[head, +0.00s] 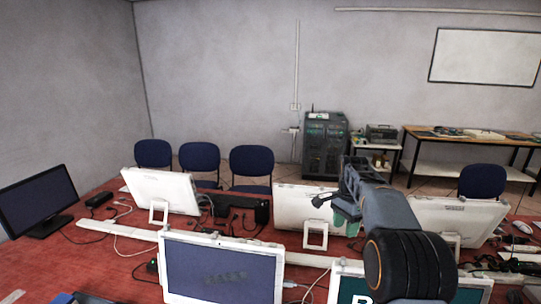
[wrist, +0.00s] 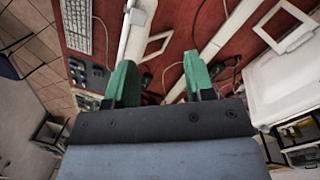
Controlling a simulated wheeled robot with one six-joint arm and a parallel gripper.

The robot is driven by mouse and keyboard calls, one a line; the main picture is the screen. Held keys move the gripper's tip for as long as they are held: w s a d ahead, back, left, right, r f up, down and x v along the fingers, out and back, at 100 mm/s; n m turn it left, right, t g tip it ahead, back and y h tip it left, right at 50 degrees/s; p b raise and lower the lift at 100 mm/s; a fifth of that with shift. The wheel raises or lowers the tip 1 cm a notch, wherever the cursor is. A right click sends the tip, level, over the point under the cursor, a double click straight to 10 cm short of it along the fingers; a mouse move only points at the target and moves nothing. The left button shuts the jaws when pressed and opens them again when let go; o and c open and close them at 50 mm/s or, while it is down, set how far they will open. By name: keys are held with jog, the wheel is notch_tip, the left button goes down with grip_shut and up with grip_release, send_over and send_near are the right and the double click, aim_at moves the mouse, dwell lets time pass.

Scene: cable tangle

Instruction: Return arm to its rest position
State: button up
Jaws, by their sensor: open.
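My arm reaches up over the right part of the red table in the head view, and my gripper (head: 345,208) is held above the table near the back of a white monitor (head: 300,205). In the wrist view my gripper (wrist: 160,82) shows two green fingers spread wide apart with nothing between them. Below the fingers are the red table surface (wrist: 178,42), cables and white monitor stands.
Several monitors stand on the red table, including a white one (head: 222,268) in front and a black one (head: 38,203) at left. Cables lie loose between them. Blue chairs (head: 199,160) and a dark cabinet (head: 325,145) stand behind. The air above the table's left side is clear.

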jog(key=s+a+n+t, duration=0.3)
jog(key=s+n, duration=0.3)
jog(key=s, duration=0.7)
jog(key=s+a+f+n+t, duration=0.1)
jog(key=s+a+n+t, duration=0.2)
jog(key=s+n, duration=0.4)
jog(key=shift+s+a+n, duration=0.3)
jog(key=shift+s+a, duration=0.15)
jog(key=shift+s, duration=2.7)
